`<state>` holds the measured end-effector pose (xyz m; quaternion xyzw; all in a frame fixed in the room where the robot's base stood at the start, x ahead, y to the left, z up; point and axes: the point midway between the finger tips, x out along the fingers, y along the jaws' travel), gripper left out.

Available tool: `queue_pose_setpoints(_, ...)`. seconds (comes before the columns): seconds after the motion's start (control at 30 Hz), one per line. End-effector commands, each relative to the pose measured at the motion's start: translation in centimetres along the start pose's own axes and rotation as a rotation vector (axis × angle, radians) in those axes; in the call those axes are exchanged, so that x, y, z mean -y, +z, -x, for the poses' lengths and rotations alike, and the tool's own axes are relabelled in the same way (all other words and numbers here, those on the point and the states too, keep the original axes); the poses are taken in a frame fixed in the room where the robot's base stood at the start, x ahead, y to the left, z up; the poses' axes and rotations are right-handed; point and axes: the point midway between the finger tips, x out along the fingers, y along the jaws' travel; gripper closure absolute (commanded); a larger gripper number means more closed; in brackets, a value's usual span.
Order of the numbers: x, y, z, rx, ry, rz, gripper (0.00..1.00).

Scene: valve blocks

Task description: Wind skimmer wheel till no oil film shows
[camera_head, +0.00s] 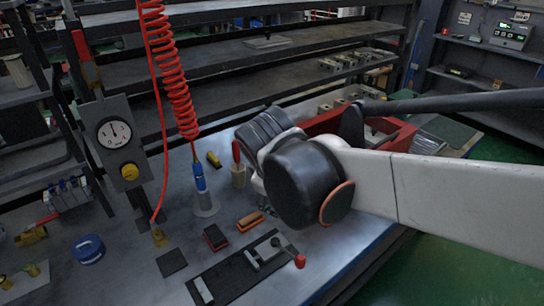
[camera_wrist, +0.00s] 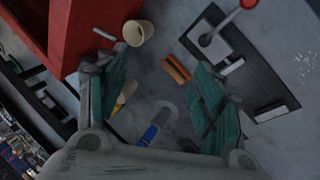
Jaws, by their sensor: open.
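No part is clearly recognisable as a skimmer wheel, and I cannot make out an oil film. A small crank with a red knob (camera_head: 300,262) sits on a black base plate (camera_head: 222,277) at the front of the bench. The crank's red knob also shows at the top of the wrist view (camera_wrist: 249,4), with its grey arm (camera_wrist: 210,36). A red box-like unit (camera_wrist: 80,30) fills the upper left there; it is partly behind my arm in the head view (camera_head: 399,139). My gripper (camera_wrist: 155,105) is open and empty above the bench; in the head view my arm mostly hides it.
A gauge panel (camera_head: 115,135) is at left. The bench's front left is partly clear.

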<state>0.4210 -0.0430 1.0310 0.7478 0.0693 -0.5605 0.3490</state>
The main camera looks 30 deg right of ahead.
Motion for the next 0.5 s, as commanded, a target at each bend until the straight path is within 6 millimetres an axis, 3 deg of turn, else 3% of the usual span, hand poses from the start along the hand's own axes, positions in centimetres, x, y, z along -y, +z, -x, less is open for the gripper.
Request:
queue_pose_setpoints(0.2,-3.5,-1.9,-1.5,0.197,0.065,0.335,0.39)
queue_pose_setpoints(0.5,-6.8,-4.6,-3.7,0.497,0.107,0.738,0.39)
